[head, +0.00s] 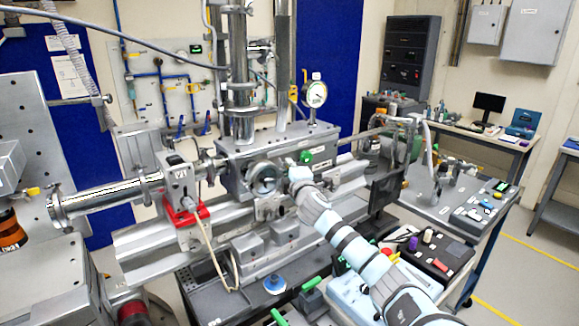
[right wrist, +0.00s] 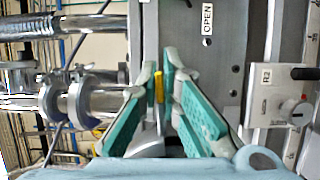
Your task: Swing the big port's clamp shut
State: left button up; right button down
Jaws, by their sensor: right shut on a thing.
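The big port (head: 264,181) is a round metal opening on the front of the grey chamber (head: 235,165) in the head view. My right gripper (head: 291,167) is at the port's right side, its arm coming from the lower right. In the right wrist view its green-padded fingers (right wrist: 158,65) are closed around a narrow part of the clamp, with a yellow piece (right wrist: 158,88) and grey metal between them. The fingers hide much of the clamp, so I cannot tell how far it is swung. My left gripper is not in view.
A long metal tube (head: 105,194) runs left of the chamber, beside a red bracket (head: 186,214). A dial gauge (head: 315,94) stands above the chamber. A plate marked OPEN (right wrist: 207,60) and a white box with a knob (right wrist: 286,97) are close to the gripper.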

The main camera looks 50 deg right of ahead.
jog(key=c, duration=1.8)
grip_release()
jog(key=shift+s+a+f, duration=0.2)
jog(key=shift+s+f, duration=0.1)
jog(key=shift+f, duration=0.45)
jog(key=shift+s, duration=0.1)
jog(key=v, duration=0.2)
jog(key=r+v, duration=0.1)
jog(key=v, duration=0.5)
jog(key=shift+a+r, duration=0.1)
jog(key=shift+r, duration=0.25)
